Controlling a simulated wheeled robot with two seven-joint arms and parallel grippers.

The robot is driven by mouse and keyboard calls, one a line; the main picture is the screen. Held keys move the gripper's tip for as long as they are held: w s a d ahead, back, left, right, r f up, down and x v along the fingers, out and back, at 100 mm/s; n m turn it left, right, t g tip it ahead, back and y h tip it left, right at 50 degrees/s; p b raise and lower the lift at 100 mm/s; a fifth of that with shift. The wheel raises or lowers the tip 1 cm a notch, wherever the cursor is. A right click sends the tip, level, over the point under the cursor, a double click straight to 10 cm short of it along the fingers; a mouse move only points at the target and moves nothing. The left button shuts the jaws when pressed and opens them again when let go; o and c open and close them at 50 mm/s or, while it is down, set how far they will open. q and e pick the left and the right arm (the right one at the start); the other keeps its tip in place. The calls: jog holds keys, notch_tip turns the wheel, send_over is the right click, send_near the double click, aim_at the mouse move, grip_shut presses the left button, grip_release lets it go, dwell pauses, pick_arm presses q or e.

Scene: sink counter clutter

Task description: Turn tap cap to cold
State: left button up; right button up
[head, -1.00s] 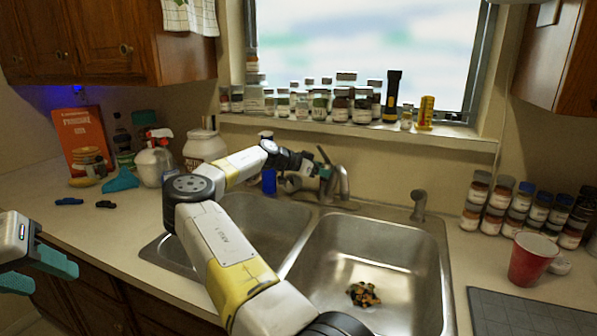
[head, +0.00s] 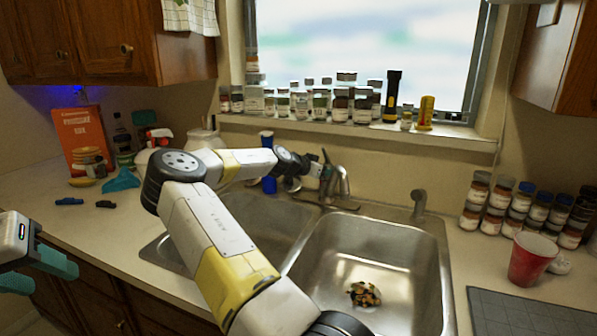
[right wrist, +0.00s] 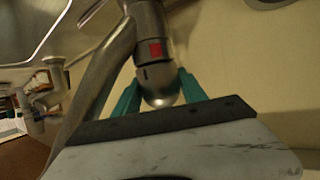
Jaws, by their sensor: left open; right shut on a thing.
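The metal tap (head: 343,187) stands behind the sink, with its rounded cap (right wrist: 158,92) between the green fingers of my right gripper (right wrist: 162,90) in the right wrist view. The fingers are shut on the cap, one on each side. A red square mark (right wrist: 155,50) shows on the tap body above the cap. In the head view my right gripper (head: 326,168) is small and reaches the tap from the left, partly hiding it. My left gripper (head: 48,273) is open and empty at the left edge, in front of the counter.
The double sink (head: 375,262) has food scraps (head: 364,294) in its right basin. A soap dispenser (head: 418,205) stands right of the tap. A red cup (head: 530,258) stands at the right.

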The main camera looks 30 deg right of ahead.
jog(key=shift+n+t, duration=0.5)
jog(key=shift+t, duration=0.1)
jog(key=o, duration=1.1)
jog(key=shift+g, duration=0.3)
